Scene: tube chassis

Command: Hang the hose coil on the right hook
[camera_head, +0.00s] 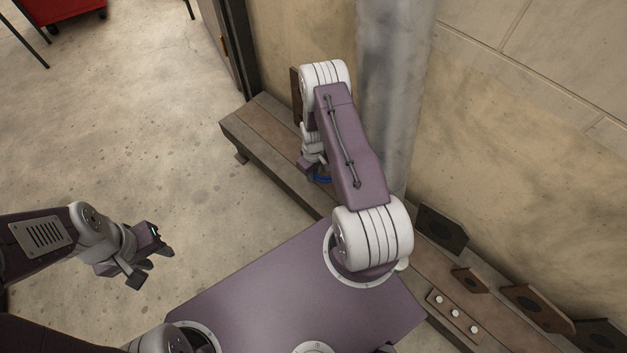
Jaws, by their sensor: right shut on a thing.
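My right arm reaches away along the wall, and its gripper (309,167) is mostly hidden behind my own arm links. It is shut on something. A small blue piece (322,179) shows right beside it, which looks like part of the hose coil; the rest is hidden. I cannot make out the right hook; a brown upright plate (296,96) shows partly behind my right wrist, and I cannot tell whether it bears a hook. My left gripper (152,266) is open and empty above the bare floor at the left, well apart from the blue piece.
A long low brown bench (262,118) runs along the wall. A thick grey pipe (396,60) stands beside my right arm. Dark brackets (442,228) sit on the bench at right. A red cart (62,10) stands far left. The concrete floor (130,120) is clear.

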